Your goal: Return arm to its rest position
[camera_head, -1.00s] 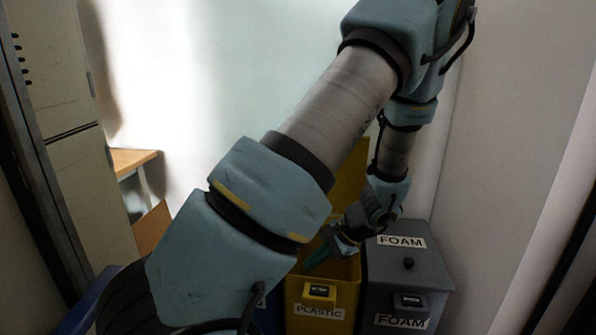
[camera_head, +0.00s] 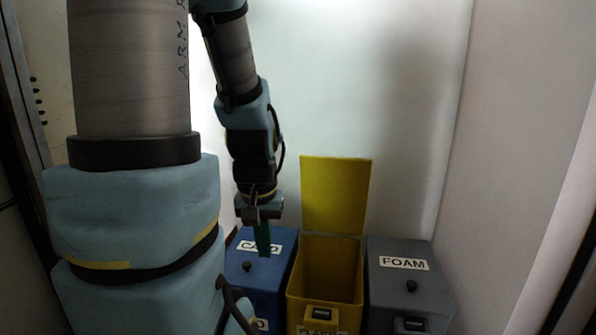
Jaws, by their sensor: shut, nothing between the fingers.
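My gripper (camera_head: 263,238) hangs from my arm with its green fingers pointing down. It is shut and empty. It is in front of the blue bin in the picture, left of the open yellow bin. My large upper arm links fill the left part of the view and hide what lies behind them.
The yellow bin (camera_head: 297,290) stands with its lid (camera_head: 336,195) raised against the wall. A closed blue bin (camera_head: 282,262) is on its left and a closed grey bin marked FOAM (camera_head: 410,305) on its right. A pale wall (camera_head: 365,80) is behind; another (camera_head: 510,150) is at the right.

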